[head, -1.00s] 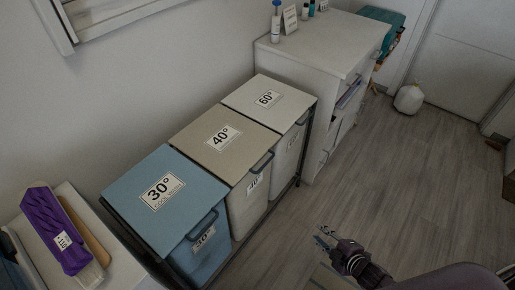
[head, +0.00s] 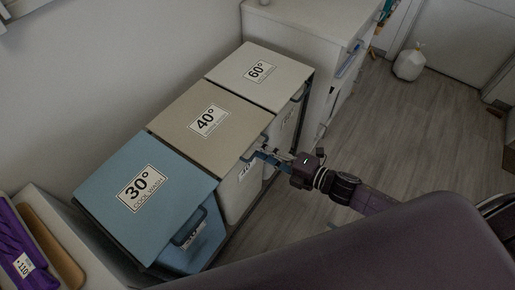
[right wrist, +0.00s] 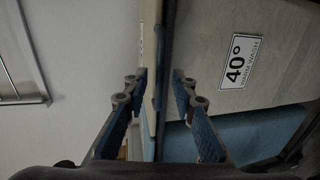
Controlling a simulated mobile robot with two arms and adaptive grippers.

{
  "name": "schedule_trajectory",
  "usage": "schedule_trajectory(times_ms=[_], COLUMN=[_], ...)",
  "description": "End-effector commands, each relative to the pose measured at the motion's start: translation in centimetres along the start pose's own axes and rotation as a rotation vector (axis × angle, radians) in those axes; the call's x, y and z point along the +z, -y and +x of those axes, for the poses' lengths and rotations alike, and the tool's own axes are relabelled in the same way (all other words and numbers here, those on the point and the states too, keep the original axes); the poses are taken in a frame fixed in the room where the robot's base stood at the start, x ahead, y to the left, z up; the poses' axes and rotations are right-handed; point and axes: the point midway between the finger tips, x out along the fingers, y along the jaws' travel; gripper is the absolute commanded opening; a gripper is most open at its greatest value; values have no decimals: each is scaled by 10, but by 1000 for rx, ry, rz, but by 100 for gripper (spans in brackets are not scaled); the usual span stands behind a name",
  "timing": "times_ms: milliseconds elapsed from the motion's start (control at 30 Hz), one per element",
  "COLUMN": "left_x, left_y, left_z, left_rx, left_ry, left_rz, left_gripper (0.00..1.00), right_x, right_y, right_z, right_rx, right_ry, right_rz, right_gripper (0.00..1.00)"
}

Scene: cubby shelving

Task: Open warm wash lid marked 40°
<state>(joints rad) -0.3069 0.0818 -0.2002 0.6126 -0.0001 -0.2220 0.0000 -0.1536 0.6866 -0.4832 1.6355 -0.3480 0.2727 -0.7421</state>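The beige lid marked 40° (head: 185,128) lies shut on the middle bin. A dark handle (head: 254,150) sits at its front right edge, partly covered by my right gripper (head: 262,157). The gripper reaches in from the right. In the right wrist view, the two blue-padded fingers of my right gripper (right wrist: 161,74) are spread apart, with a narrow light edge and a dark strip between them. I cannot tell whether they touch it. The 40° label (right wrist: 240,60) shows on the beige panel to the right. My left gripper is not in view.
The blue 30° lid (head: 110,190) and the pale 60° lid (head: 290,85) flank it, both shut. A white cabinet (head: 300,25) stands behind. A purple item (head: 15,240) lies at the lower left.

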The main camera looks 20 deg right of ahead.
Motion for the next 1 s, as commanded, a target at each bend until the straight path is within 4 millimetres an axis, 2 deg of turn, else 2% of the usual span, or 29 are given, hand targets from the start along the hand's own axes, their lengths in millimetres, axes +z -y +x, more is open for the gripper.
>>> schedule_trajectory(times_ms=[200, 533, 767, 1000], left_x=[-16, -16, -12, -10], left_y=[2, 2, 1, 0], left_z=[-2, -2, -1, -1], left_rx=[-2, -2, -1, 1], left_ry=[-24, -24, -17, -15], left_rz=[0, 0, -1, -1], left_gripper=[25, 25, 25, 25], right_x=[0, 0, 0, 0], right_y=[0, 1, 1, 4], right_z=[18, 21, 21, 20], right_rx=[0, -1, -2, -7], right_ry=[0, 0, 0, 1], right_rz=[1, 2, 2, 3], right_gripper=[24, 24, 0, 0])
